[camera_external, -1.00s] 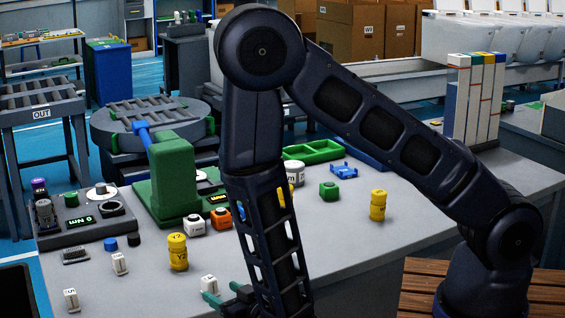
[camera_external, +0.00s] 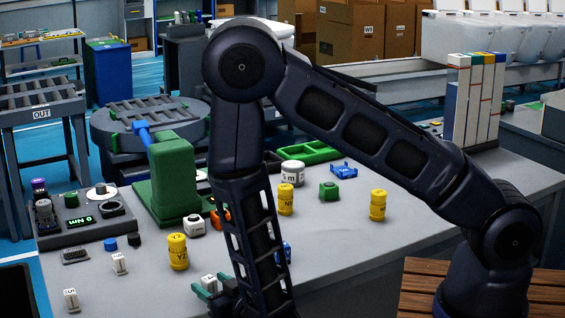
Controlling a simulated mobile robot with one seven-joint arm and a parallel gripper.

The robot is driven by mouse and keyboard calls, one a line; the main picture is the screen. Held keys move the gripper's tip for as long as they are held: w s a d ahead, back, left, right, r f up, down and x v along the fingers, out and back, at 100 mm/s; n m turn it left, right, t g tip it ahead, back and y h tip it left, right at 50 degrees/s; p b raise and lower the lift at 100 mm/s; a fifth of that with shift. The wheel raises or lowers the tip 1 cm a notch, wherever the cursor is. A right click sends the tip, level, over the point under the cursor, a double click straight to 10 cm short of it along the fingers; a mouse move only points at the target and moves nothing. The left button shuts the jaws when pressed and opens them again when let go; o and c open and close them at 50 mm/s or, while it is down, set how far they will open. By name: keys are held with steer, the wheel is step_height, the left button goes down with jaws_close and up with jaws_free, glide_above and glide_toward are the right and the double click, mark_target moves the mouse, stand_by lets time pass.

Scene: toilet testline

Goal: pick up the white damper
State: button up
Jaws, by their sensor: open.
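Three small white upright pieces that look like dampers stand at the front left of the grey table: one (camera_external: 71,299) near the front edge, one (camera_external: 119,263) behind it, and one (camera_external: 208,282) at my gripper. I cannot tell from their look which one the task means. My gripper (camera_external: 209,291) is low over the table with its green fingers open. The nearest white piece shows beside and partly behind the fingers, and I cannot tell whether it lies between them. My forearm hides part of the table to the right.
Yellow cylinders stand at the left (camera_external: 178,252), middle (camera_external: 286,199) and right (camera_external: 377,205). A white cube (camera_external: 194,225) and a green press (camera_external: 173,185) stand behind my gripper. A blue piece (camera_external: 287,252) is partly hidden by my forearm. The table's front right is clear.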

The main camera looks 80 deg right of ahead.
mark_target(205, 278)
steer(key=shift+x, duration=1.95)
steer(key=shift+s+d+f, duration=0.1)
steer(key=c, duration=1.1)
